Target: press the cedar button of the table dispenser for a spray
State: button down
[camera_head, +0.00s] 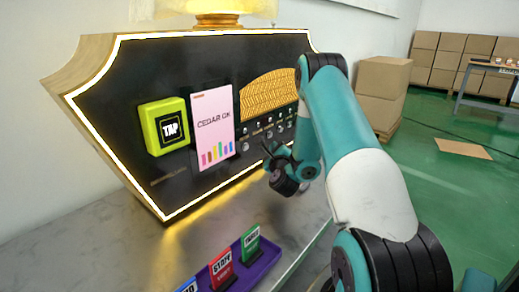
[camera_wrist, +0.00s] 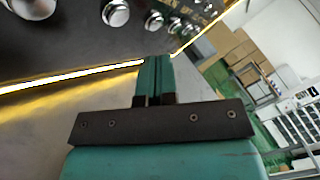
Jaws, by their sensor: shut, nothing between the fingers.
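The table dispenser (camera_head: 95,120) is a black panel with a glowing edge, standing on a pale marble-like counter. Its pink-white screen (camera_head: 213,125) reads "CEDAR OK" above coloured bars. A row of round silver buttons (camera_head: 269,133) runs below the gold grille; the wrist view shows several, one of them a silver button (camera_wrist: 153,20) above my fingertips. Their labels are too small to read. My gripper (camera_wrist: 154,62) is shut and empty. In the head view, it is in front of the panel's lower right, near the buttons. I see no clear contact.
A yellow-green TAP reader (camera_head: 167,126) is on the panel's left. A purple tray (camera_head: 262,262) with coloured cards, one red and one green, lies on the counter in front. Cardboard boxes (camera_head: 382,90) and a table stand on the green floor at right.

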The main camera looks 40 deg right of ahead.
jog(key=s+b, duration=0.2)
jog(key=b, duration=0.1)
jog(key=shift+b, duration=0.3)
dwell(0.8)
